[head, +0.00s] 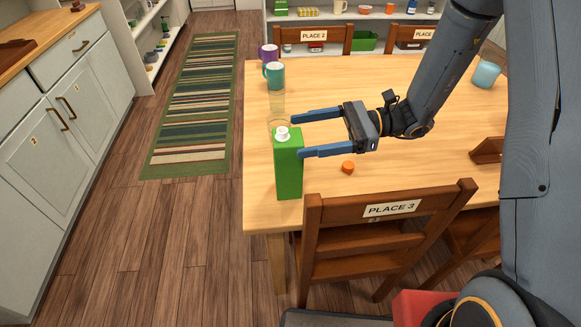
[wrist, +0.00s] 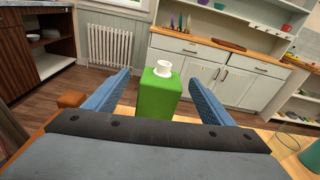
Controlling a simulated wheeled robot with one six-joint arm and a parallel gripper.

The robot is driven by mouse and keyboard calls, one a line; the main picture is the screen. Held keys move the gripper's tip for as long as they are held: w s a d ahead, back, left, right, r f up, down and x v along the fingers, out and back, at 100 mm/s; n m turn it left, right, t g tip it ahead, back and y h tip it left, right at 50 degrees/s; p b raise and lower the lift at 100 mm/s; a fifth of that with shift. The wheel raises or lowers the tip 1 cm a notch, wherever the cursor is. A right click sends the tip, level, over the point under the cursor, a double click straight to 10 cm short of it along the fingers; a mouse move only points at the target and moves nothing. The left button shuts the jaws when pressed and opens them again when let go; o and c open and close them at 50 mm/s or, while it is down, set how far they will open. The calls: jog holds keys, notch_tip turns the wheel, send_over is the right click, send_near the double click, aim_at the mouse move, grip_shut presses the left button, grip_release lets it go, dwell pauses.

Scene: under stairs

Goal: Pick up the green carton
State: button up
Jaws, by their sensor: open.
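The green carton (head: 288,170) stands upright near the left edge of the wooden table, with a white cap on top. In the wrist view the carton (wrist: 158,97) shows ahead, between my two blue fingers and near their tips. My gripper (head: 297,135) is open and level, pointing left at about the height of the carton's top. In the head view the near finger reaches to the carton's upper right side and the far finger lies behind it. Whether either finger touches the carton, I cannot tell.
A clear glass (head: 277,105) stands just behind the carton, with teal (head: 274,76) and purple (head: 268,53) mugs beyond. An orange item (head: 348,167) lies on the table below my gripper. A chair marked PLACE 3 (head: 385,230) stands at the near side.

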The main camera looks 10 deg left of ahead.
aim_at(288, 163)
notch_tip(288, 163, down, 8)
jog(key=a+r+y+b, duration=0.1)
jog(key=b, duration=0.2)
jog(key=p+x, duration=0.3)
jog(key=x, duration=0.4)
jog(key=shift+a+f+m, duration=0.2)
jog(key=shift+a+m, duration=0.15)
jog(key=shift+m, duration=0.05)
jog(key=shift+c, duration=0.6)
jog(key=c, duration=1.8)
